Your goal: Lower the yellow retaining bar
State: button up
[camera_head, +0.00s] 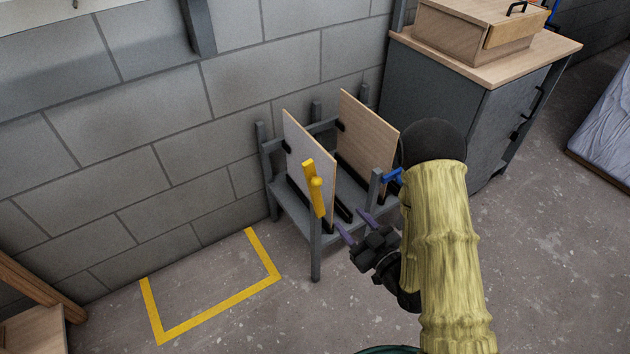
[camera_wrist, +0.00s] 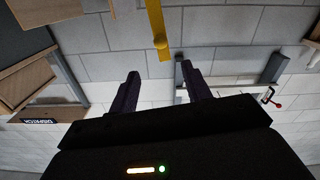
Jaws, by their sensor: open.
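The yellow retaining bar (camera_head: 314,190) stands nearly upright at the front of a grey rack (camera_head: 316,240), with a round yellow knob near its upper part. It crosses the front edge of a pale panel (camera_head: 305,150). In the wrist view the bar (camera_wrist: 154,18) comes down from the top edge, and its knobbed end lies in line with the gap between my fingers. My gripper (camera_head: 355,226) is open and empty, with purple fingers, low and to the right of the bar in the head view. The fingers look apart from the bar.
A wooden panel (camera_head: 366,140) stands in the rack behind the pale one. A blue part (camera_head: 392,176) is by the rack's right post, close to my arm. A grey cabinet (camera_head: 440,100) stands at right. Yellow floor tape (camera_head: 215,308) marks clear floor at left.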

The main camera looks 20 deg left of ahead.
aim_at(314, 177)
jog(key=b+x, duration=0.9)
jog(key=x, duration=0.8)
jog(key=shift+c, duration=0.2)
grip_shut()
